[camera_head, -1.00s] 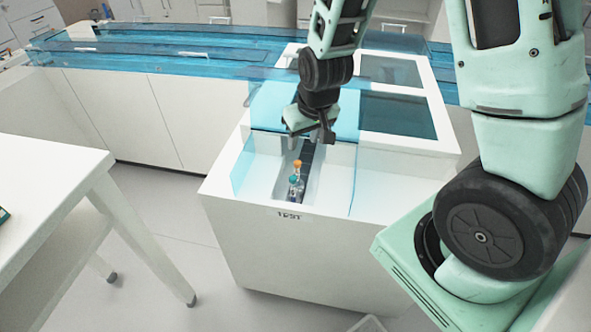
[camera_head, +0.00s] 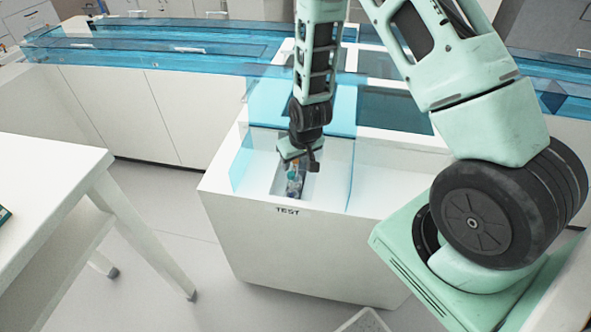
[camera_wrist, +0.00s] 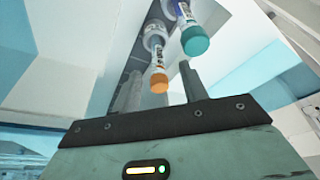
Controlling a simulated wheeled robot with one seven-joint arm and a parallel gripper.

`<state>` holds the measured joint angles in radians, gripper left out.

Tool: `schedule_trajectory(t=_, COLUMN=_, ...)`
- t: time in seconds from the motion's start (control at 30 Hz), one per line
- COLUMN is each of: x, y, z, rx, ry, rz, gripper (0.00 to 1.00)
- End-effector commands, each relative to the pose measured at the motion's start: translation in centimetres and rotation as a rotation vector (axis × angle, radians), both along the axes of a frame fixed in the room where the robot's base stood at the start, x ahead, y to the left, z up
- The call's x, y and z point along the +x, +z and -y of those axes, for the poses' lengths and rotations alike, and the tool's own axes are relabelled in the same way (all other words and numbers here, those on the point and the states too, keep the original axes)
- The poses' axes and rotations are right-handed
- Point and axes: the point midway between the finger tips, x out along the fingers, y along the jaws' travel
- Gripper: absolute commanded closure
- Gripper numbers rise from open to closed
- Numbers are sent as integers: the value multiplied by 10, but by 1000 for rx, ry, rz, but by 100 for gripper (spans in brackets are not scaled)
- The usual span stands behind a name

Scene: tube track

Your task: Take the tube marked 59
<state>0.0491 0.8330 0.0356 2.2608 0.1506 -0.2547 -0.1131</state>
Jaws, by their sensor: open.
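In the wrist view, a tube with an orange cap (camera_wrist: 159,83) points its cap toward my gripper (camera_wrist: 160,72). Its cap appears between my two open fingers, with no visible contact. A tube with a teal cap (camera_wrist: 195,40) is beside it, up and to the right, outside the finger gap. Both tubes stand in round holders in a narrow dark track. Their labels show in part, but I cannot read any number, so I cannot tell which is 59. In the head view, my gripper (camera_head: 300,160) is low over the slot and partly hides the tubes (camera_head: 293,184).
The white cabinet (camera_head: 290,250) marked TEST holds the slot, with clear blue guard panels (camera_head: 242,160) on either side. A blue-covered track (camera_head: 150,50) runs along the back. A white table (camera_head: 45,180) stands at left, with open floor between.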

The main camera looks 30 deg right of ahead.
Motion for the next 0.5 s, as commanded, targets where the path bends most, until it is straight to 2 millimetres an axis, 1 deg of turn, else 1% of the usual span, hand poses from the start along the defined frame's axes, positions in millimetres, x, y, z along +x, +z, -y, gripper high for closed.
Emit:
schedule_trajectory(t=0.1, x=4, y=-14, z=2, rx=0, ry=-1, rz=-3, gripper=57)
schedule_trajectory(t=0.2, x=7, y=-23, z=2, rx=0, ry=0, rz=-1, gripper=57)
schedule_trajectory(t=0.3, x=8, y=-27, z=2, rx=0, ry=0, rz=0, gripper=57)
schedule_trajectory(t=0.5, x=9, y=-28, z=2, rx=0, ry=0, rz=0, gripper=57)
